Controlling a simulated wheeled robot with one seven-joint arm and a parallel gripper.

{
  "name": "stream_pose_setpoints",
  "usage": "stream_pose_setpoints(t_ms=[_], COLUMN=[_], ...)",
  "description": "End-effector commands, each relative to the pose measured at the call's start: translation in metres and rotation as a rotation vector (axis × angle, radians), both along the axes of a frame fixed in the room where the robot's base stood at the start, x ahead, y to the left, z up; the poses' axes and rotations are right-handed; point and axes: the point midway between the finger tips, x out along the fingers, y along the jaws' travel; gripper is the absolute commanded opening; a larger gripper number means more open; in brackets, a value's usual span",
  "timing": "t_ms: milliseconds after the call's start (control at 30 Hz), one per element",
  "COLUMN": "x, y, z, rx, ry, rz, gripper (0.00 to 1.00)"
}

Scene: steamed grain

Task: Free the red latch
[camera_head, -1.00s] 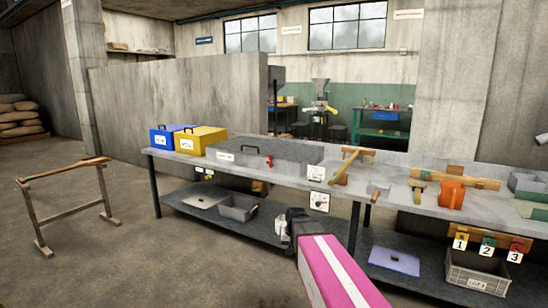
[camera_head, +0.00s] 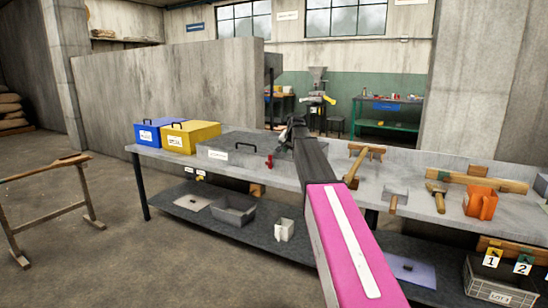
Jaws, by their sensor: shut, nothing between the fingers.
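The red latch (camera_head: 269,162) is a small red piece at the front of a long, flat grey box (camera_head: 232,144), below its dark lid handle. Its exact position is too small to tell. The box lies on the workbench, right of the yellow box. My gripper (camera_head: 296,124) is dark, at the far end of my pink and black arm. It is raised and appears just right of the box's right end, apart from the latch in the picture. It is shut and empty; its fingers are hard to make out.
A blue box (camera_head: 160,131) and a yellow box (camera_head: 194,135) stand at the bench's left end. Mallets and an orange holder (camera_head: 480,202) lie right of my arm. A grey bin (camera_head: 234,209) and a white container (camera_head: 284,230) stand on the lower shelf. A wooden trestle (camera_head: 45,205) stands left.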

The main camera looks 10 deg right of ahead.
Motion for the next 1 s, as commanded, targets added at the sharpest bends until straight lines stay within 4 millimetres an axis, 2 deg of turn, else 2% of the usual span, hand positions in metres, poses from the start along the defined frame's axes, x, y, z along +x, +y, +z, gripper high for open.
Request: stream_pose_setpoints(t_ms=[133,567,767,1000], x=[0.003,0.007,0.020,0.045], y=[-0.001,0.000,0.003,0.010], z=[0.006,0.000,-0.017,-0.051], rx=[0.005,0.003,0.003,0.003], ry=[-0.006,-0.003,-0.003,-0.003], rz=[-0.004,-0.003,-0.003,-0.003], gripper=[0.00,0.00,0.00,0.00])
